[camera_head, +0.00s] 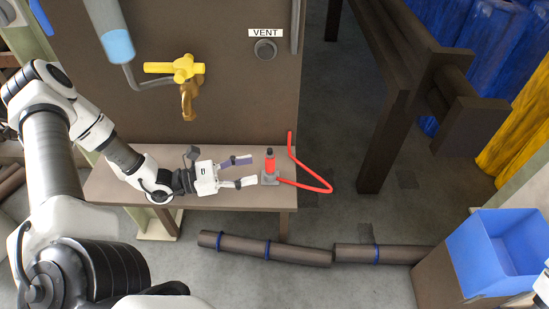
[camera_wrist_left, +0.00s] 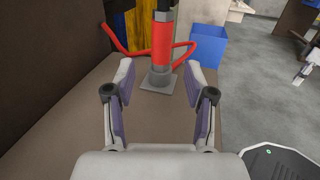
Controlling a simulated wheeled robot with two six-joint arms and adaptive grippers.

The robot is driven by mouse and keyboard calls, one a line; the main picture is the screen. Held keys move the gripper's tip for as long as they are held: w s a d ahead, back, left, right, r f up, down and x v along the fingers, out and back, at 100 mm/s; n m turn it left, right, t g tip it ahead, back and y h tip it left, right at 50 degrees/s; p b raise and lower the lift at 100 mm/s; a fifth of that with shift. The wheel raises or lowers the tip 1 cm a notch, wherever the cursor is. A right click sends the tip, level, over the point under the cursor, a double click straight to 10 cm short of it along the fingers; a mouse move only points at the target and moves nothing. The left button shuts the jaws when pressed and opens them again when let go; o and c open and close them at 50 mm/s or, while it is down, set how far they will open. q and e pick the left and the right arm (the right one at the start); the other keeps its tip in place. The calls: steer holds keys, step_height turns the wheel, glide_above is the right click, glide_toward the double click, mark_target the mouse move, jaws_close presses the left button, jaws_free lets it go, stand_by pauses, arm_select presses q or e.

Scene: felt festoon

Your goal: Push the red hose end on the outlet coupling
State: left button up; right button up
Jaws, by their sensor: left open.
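The red hose end (camera_head: 270,163) stands upright in a small grey holder (camera_head: 268,180) on the bench, with a dark tip on top. It also shows in the wrist view (camera_wrist_left: 162,45), ahead of the fingers. My left gripper (camera_head: 246,171) is open and empty, low over the bench, just left of the hose end. In the wrist view, its two fingers (camera_wrist_left: 160,76) are spread to either side of the holder, with the hose end beyond them. A brass outlet (camera_head: 188,103) hangs below a yellow-handled valve (camera_head: 178,68) on the brown panel; I take it for the outlet coupling.
The red hose (camera_head: 318,186) loops past the bench's right edge and up to the panel. A round grey port (camera_head: 265,50) sits under a VENT label. Dark pipes (camera_head: 270,249) lie on the floor before the bench (camera_head: 240,199). A blue bin (camera_head: 497,245) stands at right.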

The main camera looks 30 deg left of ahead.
mark_target(269, 165)
arm_select(q)
steer(key=b+x, duration=0.1)
steer(key=x, duration=0.5)
steer(key=shift+d+r, duration=0.15)
jaws_close()
